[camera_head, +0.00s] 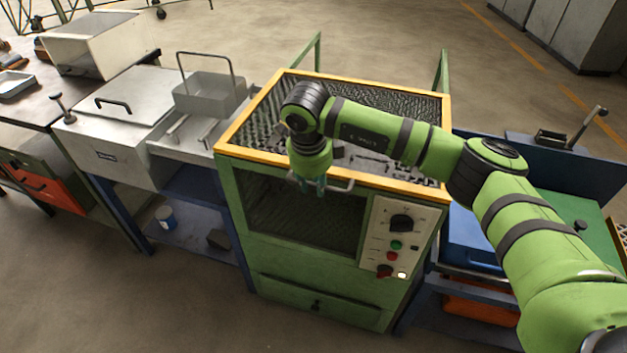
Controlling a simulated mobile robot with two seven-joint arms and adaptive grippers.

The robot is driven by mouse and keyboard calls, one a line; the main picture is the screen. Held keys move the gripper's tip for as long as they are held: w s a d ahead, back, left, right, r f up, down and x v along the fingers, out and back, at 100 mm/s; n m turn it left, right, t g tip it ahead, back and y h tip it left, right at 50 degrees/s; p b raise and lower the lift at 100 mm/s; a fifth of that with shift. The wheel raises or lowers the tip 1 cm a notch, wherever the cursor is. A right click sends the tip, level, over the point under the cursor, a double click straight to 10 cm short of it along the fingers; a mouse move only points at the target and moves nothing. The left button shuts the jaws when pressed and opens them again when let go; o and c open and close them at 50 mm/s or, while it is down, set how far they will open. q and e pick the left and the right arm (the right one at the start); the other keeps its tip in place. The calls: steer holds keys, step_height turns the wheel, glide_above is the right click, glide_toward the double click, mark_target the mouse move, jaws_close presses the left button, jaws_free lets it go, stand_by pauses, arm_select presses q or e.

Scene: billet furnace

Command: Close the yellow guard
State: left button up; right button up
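The yellow guard (262,113) is a yellow frame with dark mesh. It lies across the top of the green machine (290,265), apparently level with its upper edge. A pale bar handle (345,187) is at its front edge. My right arm reaches in from the right, over the guard, and hides part of the mesh. My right gripper (313,188) points down at the front edge, at the handle. Its fingers overlap the handle in this view; I cannot tell whether they grip it. My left gripper is not in view.
Two green posts (441,72) rise behind the guard. A control panel (398,238) with a knob and buttons is on the machine's front right. A steel bench with a wire-handled basket (209,95) stands close on the left. Floor in front is clear.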

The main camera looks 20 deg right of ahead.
steer(key=shift+o, duration=0.4)
steer(key=shift+s, duration=0.2)
step_height(320, 180, up, 12)
steer(key=s+a, duration=0.1)
steer(key=s, duration=0.1)
steer(key=shift+a, duration=0.25)
steer(key=shift+f, duration=0.1)
